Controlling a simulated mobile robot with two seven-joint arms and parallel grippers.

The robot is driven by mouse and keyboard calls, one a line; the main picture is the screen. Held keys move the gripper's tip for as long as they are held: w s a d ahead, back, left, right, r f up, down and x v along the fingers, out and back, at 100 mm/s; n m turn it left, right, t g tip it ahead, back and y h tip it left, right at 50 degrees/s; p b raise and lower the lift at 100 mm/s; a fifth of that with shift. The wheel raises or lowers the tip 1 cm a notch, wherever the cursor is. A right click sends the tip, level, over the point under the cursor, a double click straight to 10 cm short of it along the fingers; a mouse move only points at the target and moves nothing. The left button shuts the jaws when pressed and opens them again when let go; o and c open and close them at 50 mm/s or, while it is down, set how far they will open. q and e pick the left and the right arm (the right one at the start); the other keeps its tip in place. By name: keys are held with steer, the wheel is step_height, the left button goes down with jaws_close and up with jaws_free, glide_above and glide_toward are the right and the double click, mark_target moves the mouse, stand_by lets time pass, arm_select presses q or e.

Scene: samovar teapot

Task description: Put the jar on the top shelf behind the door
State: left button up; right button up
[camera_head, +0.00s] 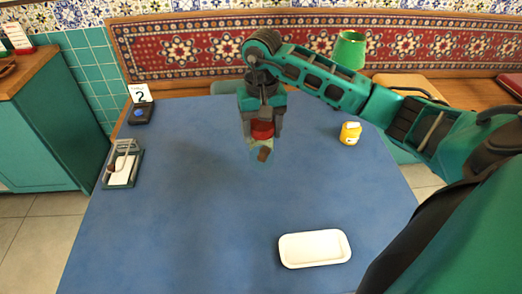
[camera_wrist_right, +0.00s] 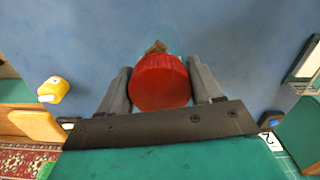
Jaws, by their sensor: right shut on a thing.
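The jar (camera_head: 262,154) has a red lid and a see-through body with something brown inside. It hangs upright, as far as I can tell, over the blue table in the head view. My right gripper (camera_head: 262,132) is shut on it around the lid. In the right wrist view the red lid (camera_wrist_right: 160,83) sits between the two grey fingers of the right gripper (camera_wrist_right: 160,76). The jar's body is mostly hidden below the lid there. My left gripper is not in view. No top shelf shows in either view.
The blue table (camera_head: 190,220) holds a white tray (camera_head: 314,249), a yellow container (camera_head: 350,133), a napkin holder (camera_head: 122,165) and a dark box with a number card (camera_head: 140,93). A teal cabinet (camera_head: 50,140) stands at left. The table's middle is clear.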

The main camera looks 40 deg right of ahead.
mark_target(262, 151)
steer(key=shift+f, duration=3.55)
steer(key=shift+f, duration=0.1)
steer(key=o, duration=1.6)
